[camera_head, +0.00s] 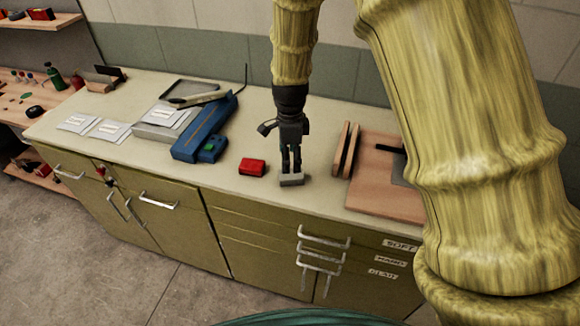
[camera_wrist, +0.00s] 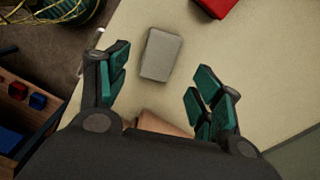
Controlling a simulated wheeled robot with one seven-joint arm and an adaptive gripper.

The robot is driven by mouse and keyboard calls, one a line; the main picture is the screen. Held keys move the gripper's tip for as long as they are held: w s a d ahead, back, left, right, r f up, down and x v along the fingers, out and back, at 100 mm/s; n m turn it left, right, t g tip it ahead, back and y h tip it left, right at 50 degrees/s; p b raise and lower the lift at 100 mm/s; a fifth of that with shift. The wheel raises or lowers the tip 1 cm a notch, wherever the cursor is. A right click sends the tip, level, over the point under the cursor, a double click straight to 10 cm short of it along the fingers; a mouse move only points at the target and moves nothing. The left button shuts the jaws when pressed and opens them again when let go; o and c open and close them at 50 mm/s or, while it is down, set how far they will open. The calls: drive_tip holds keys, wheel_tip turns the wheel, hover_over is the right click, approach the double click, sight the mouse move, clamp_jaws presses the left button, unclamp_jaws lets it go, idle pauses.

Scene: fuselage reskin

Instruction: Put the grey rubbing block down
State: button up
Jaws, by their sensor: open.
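The grey rubbing block (camera_head: 291,179) lies on the pale worktop (camera_head: 320,193) near its front edge. In the wrist view the block (camera_wrist: 161,54) lies flat on the bare surface, just beyond my fingertips. My gripper (camera_head: 291,168) points down above the block in the head view. In the wrist view its teal-padded fingers (camera_wrist: 160,90) are spread apart with nothing between them. The head view does not show clearly whether the fingertips touch the block.
A red block (camera_head: 252,167) lies to the left. A blue tool (camera_head: 205,130) and white packets (camera_head: 110,130) are farther left. Drawers (camera_head: 320,245) are below the front edge.

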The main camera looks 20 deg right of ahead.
sight(290, 174)
drive_tip(key=shift+r+b, duration=0.5)
drive_tip(key=shift+r, duration=1.65)
drive_tip(key=shift+s, duration=0.1)
